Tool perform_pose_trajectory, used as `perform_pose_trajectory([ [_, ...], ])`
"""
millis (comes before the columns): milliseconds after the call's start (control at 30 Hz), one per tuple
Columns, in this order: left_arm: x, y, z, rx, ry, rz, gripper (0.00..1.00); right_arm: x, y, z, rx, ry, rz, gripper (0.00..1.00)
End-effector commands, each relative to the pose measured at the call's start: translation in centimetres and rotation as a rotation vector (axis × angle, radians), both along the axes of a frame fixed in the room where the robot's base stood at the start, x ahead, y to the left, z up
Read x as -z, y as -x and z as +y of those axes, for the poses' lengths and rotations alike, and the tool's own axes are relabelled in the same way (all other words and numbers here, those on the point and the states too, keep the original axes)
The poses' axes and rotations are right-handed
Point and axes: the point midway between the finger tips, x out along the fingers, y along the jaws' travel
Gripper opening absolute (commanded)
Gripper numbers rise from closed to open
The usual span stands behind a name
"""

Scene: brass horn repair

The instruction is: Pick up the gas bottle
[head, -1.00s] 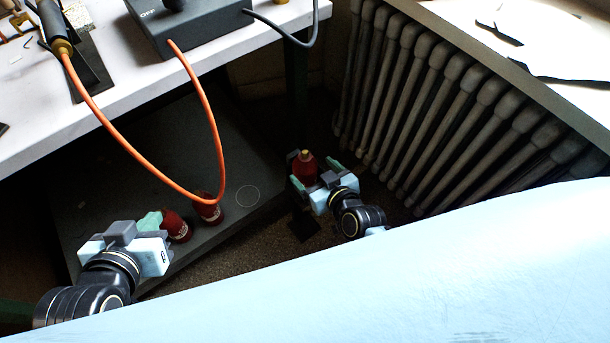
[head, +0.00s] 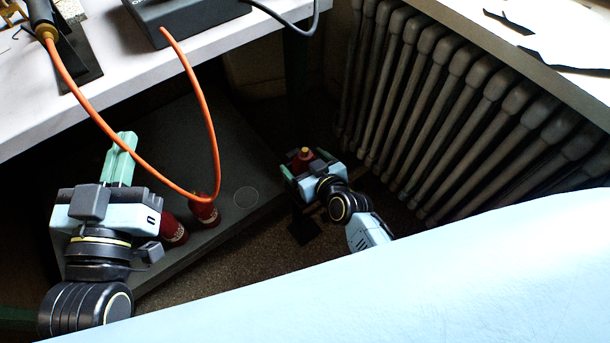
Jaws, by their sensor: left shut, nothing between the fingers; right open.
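A red gas bottle (head: 300,160) with a brass-coloured top stands low beside the radiator, partly hidden by my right gripper. My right gripper (head: 305,162) is open, with its green fingers to either side of the bottle; I cannot tell whether they touch it. Two more red bottles, one (head: 205,213) and another (head: 174,233), stand on the dark low shelf under the bench, close together. My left gripper (head: 122,148) is shut and empty, left of these bottles, with its fingers pointing away over the shelf.
An orange hose (head: 125,160) loops down from the white bench (head: 150,65), hanging between my grippers. A ribbed radiator (head: 450,110) stands close on the right. A pale blue surface (head: 420,280) covers the near foreground. The dark shelf (head: 235,150) has bare room.

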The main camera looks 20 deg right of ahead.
Motion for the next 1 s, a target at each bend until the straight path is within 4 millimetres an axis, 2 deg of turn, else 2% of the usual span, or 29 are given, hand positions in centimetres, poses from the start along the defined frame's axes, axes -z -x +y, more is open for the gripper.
perform_pose_trajectory([
  [300, -0.42, 0.05, -0.05, 0.002, 0.007, -0.023, 0.00, 0.03, -0.15, 0.03, 0.000, 0.000, 0.000, 0.84],
  [900, -0.35, 0.05, -0.04, 0.001, 0.007, -0.020, 0.00, 0.06, -0.12, 0.00, 0.000, 0.000, 0.000, 0.06],
  [1000, -0.34, 0.05, -0.04, 0.001, 0.007, -0.020, 0.00, -0.10, -0.21, 0.00, 0.001, -0.001, -0.004, 0.03],
])
